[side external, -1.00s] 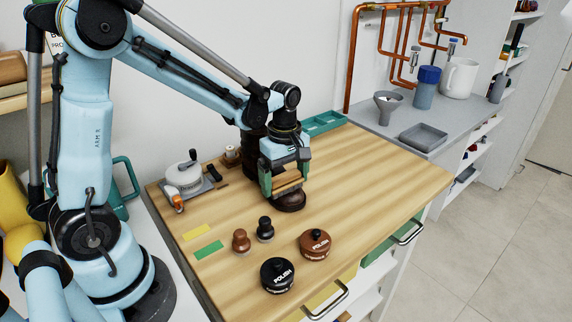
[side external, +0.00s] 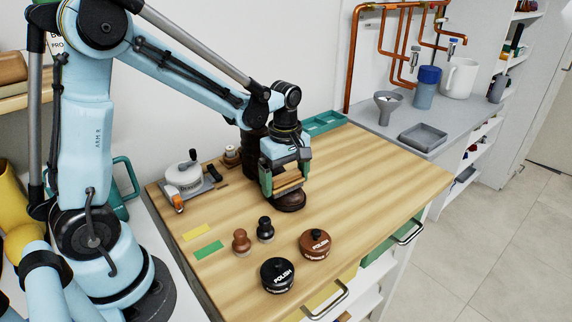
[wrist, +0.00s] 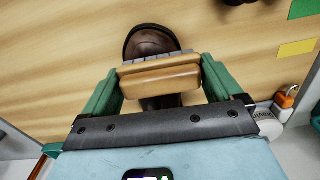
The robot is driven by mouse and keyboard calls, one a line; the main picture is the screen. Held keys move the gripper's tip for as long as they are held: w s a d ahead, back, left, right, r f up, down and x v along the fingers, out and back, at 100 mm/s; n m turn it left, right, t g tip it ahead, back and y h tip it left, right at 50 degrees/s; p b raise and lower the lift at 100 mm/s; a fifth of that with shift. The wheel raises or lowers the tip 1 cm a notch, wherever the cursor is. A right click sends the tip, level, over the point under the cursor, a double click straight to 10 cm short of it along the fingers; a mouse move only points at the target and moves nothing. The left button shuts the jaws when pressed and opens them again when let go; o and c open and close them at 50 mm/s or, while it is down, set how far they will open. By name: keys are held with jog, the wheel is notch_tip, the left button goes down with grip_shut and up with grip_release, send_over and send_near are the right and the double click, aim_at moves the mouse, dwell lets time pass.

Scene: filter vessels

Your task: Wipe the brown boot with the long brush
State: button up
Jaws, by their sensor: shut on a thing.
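My gripper (side external: 284,183) is over the back middle of the wooden worktop and is shut on the long brush (side external: 288,183), a tan wooden block held level between the green fingers. The brown boot (side external: 290,203) is directly under the brush on the worktop. In the wrist view its rounded dark toe (wrist: 148,40) shows past the brush. The brush hides much of the boot, and I cannot tell whether the bristles touch it.
A black polish tin (side external: 278,276), a brown polish tin (side external: 314,244) and two small knobbed daubers, brown (side external: 241,241) and black (side external: 265,229), stand toward the front. A teal tray (side external: 324,123) is at the back. The worktop's right side is clear.

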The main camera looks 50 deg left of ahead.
jog(key=shift+s, duration=0.85)
jog(key=shift+r, duration=4.15)
